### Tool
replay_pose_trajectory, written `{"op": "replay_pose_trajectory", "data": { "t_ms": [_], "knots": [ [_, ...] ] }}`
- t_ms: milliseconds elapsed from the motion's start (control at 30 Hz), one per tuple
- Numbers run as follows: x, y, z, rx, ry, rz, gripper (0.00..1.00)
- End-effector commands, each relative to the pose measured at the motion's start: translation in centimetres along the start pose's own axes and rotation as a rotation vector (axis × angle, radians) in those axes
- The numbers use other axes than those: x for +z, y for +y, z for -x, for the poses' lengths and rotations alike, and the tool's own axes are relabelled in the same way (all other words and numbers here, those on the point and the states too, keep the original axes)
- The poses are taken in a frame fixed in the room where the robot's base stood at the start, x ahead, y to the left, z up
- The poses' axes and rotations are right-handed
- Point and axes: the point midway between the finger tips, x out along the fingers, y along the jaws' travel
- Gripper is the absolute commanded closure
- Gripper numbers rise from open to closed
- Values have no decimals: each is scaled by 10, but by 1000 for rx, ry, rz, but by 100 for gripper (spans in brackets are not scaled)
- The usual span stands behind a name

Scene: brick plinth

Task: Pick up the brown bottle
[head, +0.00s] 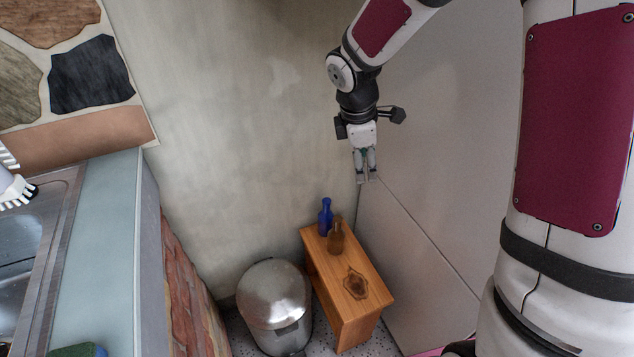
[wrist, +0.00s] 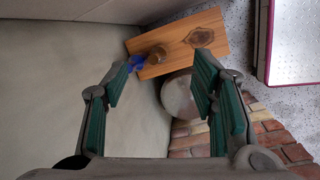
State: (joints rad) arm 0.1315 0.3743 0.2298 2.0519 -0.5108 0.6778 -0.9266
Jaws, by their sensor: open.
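The brown bottle (head: 336,236) stands upright on a wooden stand (head: 343,318) against the wall in the head view. In the wrist view the brown bottle (wrist: 157,54) is seen from above, between and beyond the fingers. A blue bottle (head: 325,217) stands close beside it, behind and to the left; it also shows in the wrist view (wrist: 136,63). My gripper (head: 367,180) is open and empty, high above the stand and a little to the right of the bottles in the head view. Its green-padded fingers (wrist: 160,82) are spread wide in the wrist view.
A dark oval patch (head: 355,285) lies on the front part of the stand top. A round metal bin (head: 274,294) stands left of the stand. A counter with a sink (head: 100,230) is at the left, above brickwork (head: 188,290). A pale panel (head: 420,260) borders the stand's right.

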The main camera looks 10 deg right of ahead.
Motion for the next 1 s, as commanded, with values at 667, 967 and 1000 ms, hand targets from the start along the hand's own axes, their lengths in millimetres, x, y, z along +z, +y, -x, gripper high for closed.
{"op": "replay_pose_trajectory", "data": {
  "t_ms": [667,967,1000],
  "knots": [
    [-85,23,-229,-70,119,571,48],
    [-90,18,-282,-69,118,567,48],
    [-91,17,-287,-70,118,567,48]
  ]
}}
